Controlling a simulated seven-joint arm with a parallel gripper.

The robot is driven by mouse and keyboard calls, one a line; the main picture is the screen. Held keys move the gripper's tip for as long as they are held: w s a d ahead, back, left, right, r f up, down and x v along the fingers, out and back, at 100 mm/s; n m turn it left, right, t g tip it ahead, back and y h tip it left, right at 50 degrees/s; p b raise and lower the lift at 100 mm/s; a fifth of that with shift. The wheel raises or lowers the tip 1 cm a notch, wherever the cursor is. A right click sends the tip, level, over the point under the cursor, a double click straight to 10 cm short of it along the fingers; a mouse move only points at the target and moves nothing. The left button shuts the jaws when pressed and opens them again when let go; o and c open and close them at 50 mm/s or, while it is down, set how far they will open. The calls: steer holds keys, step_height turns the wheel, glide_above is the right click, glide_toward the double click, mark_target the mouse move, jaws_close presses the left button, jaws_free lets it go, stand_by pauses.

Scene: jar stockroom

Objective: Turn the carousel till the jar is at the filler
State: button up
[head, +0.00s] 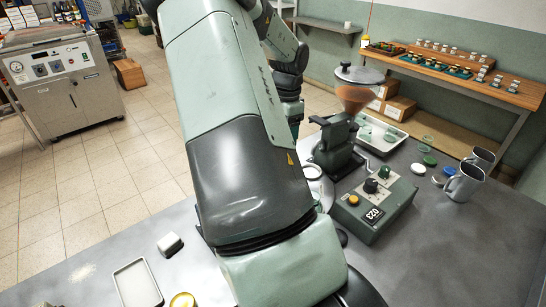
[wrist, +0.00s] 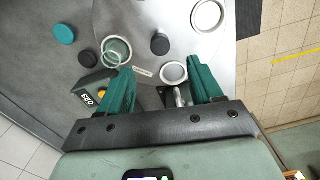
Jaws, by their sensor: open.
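My gripper (wrist: 163,90) shows in the wrist view with its two green fingers apart. A short metal peg (wrist: 180,96) stands between the fingers, nearer the right one; I cannot tell whether it touches. The grey carousel plate (wrist: 190,38) lies beyond, with pale rings (wrist: 207,15) and a dark knob (wrist: 160,44) on it. A clear greenish round glass (wrist: 116,51), perhaps the jar, is up and left of the left finger. In the head view the filler (head: 335,140) has a funnel (head: 355,93) of brown contents. My arm hides the gripper and most of the carousel there.
A green control box (head: 375,205) with a numbered display stands right of my arm. Mugs (head: 465,182) and lids (head: 430,160) lie farther right. The right front tabletop is clear.

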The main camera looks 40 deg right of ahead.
steer(key=f, duration=0.4)
steer(key=d+f, duration=0.1)
steer(key=f, duration=0.7)
steer(key=shift+s+d, duration=0.1)
steer(key=shift+d, duration=0.1)
jaws_close()
